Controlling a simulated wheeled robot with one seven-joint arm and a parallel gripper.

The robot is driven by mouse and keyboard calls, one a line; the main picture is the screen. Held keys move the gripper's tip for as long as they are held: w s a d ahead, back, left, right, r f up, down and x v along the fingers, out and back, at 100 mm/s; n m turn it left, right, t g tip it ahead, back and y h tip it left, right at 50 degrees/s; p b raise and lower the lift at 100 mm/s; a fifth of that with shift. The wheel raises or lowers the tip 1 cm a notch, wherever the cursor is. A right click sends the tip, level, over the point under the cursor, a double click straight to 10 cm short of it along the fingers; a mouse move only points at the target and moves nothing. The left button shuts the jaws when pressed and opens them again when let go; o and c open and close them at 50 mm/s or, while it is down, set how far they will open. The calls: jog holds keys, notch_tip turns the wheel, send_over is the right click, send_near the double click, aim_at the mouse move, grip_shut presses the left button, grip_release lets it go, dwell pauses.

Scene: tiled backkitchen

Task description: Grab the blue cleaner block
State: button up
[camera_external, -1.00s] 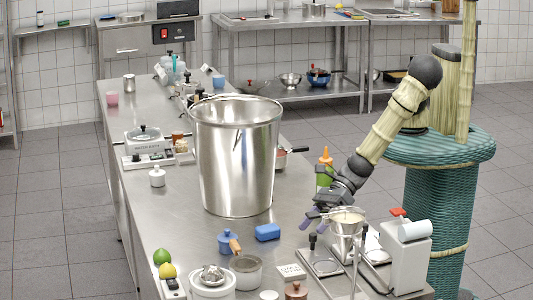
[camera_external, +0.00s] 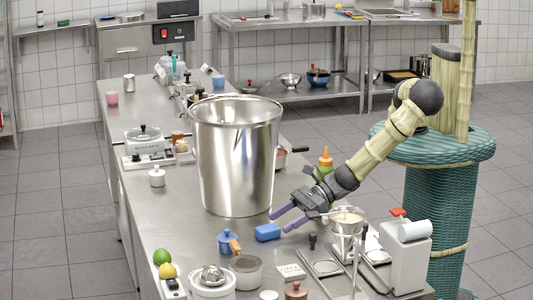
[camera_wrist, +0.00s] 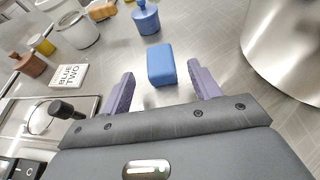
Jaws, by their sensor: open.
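The blue cleaner block (camera_external: 267,232) lies on the steel counter, right of a small blue pot and in front of the big steel bin. My gripper (camera_external: 280,220) is open, with its purple fingers low over the counter just right of the block. In the wrist view the block (camera_wrist: 161,64) sits ahead of the gripper (camera_wrist: 160,88), roughly centred between the two fingertips and slightly beyond them. Nothing is held. I cannot tell whether a finger touches the block.
The big steel bin (camera_external: 237,160) stands close behind the block.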

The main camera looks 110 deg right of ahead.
aim_at(275, 226)
jog(key=p+x, duration=0.2)
jog(key=x, duration=0.2)
jog(key=shift+w+f, duration=0.1)
jog(key=shift+w, duration=0.1)
jog(key=shift+w+f, duration=0.2)
jog(key=shift+w, duration=0.05)
dwell(0.4)
jog(key=c, duration=1.1)
jog(key=shift+a+r, duration=0.1)
notch_tip(275, 226, up, 10)
jog(key=shift+f+b, duration=0.1)
jog(key=shift+b, duration=1)
